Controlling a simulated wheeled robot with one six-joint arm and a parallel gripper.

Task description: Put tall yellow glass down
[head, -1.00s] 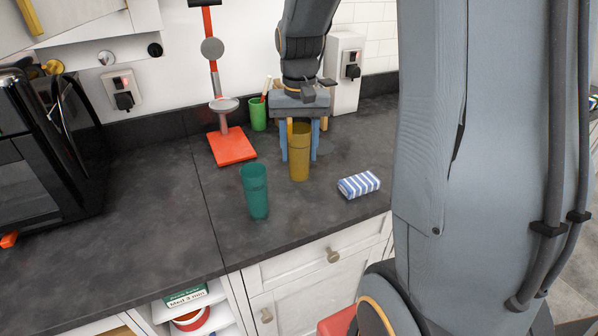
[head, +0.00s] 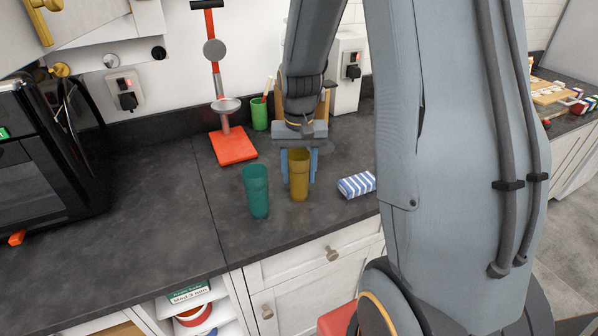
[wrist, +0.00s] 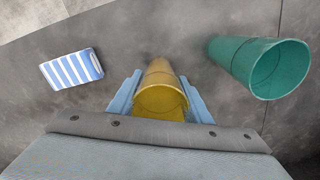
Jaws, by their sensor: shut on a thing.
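The tall yellow glass (head: 299,186) is upright above or on the dark counter, right of the teal glass (head: 257,192). My gripper (head: 299,168) comes from behind and above, its blue fingers on both sides of the yellow glass, shut on it. In the wrist view the yellow glass (wrist: 162,98) sits between the fingers, its open rim facing the camera. The teal glass (wrist: 262,66) stands apart from it there. I cannot tell whether the yellow glass's base touches the counter.
Behind stand a red-based stand (head: 233,147), a green cup (head: 259,115) and a white box (head: 349,75). A black appliance (head: 40,150) is at left. The counter (head: 150,200) left of the teal glass is clear.

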